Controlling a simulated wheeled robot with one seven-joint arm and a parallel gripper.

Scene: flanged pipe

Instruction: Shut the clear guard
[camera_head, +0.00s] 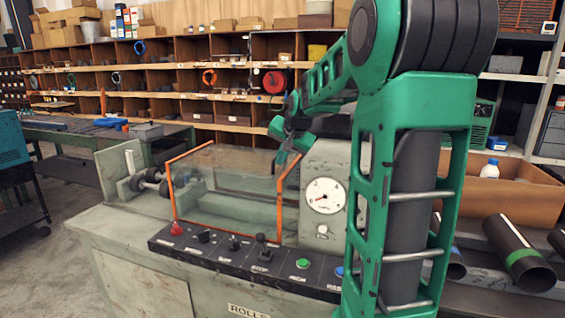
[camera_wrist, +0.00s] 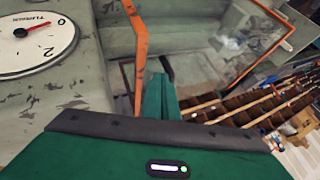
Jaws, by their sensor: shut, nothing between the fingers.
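The clear guard (camera_head: 228,200) is a see-through cover with orange edges on the pale green machine, left of the dial. Its front panel stands in front of the machine bed. I cannot tell whether it is fully down. My gripper (camera_head: 287,157) is shut and empty, at the guard's upper right edge. In the wrist view the fingers (camera_wrist: 160,94) are together, just right of an orange guard edge (camera_wrist: 139,60). Another orange edge of the clear guard (camera_wrist: 262,55) shows farther right. I cannot tell whether the fingers touch the guard.
The dial housing (camera_head: 324,196) stands close to the right of the guard. A control panel (camera_head: 240,254) with buttons and a lever runs along the machine's front. Pipes (camera_head: 518,255) and a wooden box (camera_head: 510,190) lie at right. Shelves (camera_head: 150,75) fill the back.

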